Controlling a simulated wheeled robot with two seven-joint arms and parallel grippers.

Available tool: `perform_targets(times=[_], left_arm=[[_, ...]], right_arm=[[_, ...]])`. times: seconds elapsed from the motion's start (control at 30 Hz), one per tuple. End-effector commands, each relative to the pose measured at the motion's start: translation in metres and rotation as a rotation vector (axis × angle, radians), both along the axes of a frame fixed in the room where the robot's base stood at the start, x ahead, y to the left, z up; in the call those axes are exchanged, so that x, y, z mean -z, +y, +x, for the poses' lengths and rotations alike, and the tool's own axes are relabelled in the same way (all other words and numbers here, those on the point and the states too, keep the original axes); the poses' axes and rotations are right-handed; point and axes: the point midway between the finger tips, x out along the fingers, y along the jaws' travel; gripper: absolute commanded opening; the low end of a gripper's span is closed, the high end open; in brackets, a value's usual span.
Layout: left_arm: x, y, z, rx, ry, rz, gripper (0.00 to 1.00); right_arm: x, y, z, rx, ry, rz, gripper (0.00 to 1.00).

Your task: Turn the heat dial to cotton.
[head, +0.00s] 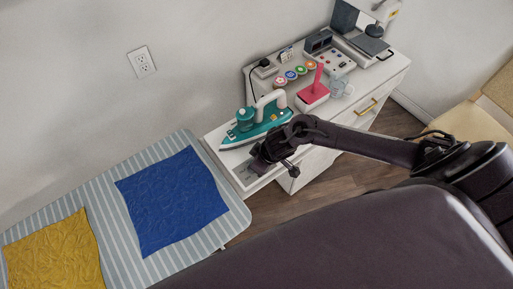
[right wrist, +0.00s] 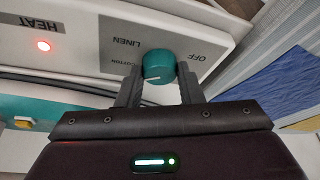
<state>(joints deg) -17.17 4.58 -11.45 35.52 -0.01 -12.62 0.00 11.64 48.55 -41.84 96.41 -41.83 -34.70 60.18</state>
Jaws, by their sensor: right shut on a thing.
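The teal heat dial (right wrist: 158,63) stands on a grey label plate of the white panel (right wrist: 75,25) in the right wrist view. The upside-down words OFF, LINEN and COTTON lie around it; OFF is to its right, LINEN and COTTON to its left. A short white mark shows on the dial's near side, toward the left; I cannot tell exactly which word it meets. My right gripper (right wrist: 158,88) has a finger on each side of the dial and is shut on it. In the head view my right gripper (head: 268,156) hides the dial. My left gripper is not in view.
A red light (right wrist: 43,45) glows beside the word HEAT. A teal iron (head: 258,124) stands close behind my right gripper. A red-handled item (head: 313,92) and a clear cup (head: 341,84) stand farther right. A striped ironing surface (head: 213,183) with blue cloth (head: 175,200) lies left.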

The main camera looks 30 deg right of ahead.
Motion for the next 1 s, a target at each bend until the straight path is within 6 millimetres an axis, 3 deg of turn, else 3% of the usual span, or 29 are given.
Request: perform_targets(times=[0.03, 0.2, 0.53, 1.0], left_arm=[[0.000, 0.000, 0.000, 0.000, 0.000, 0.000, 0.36], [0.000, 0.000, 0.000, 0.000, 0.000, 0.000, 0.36], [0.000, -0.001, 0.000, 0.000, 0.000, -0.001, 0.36], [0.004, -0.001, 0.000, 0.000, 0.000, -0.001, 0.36]], right_arm=[[-0.002, 0.000, 0.002, 0.002, -0.005, 0.001, 0.36], [-0.001, 0.000, 0.001, 0.000, -0.004, 0.001, 0.55], [-0.005, -0.001, -0.001, -0.001, -0.003, 0.000, 0.55], [-0.068, -0.014, -0.023, -0.001, -0.003, 0.000, 0.55]])
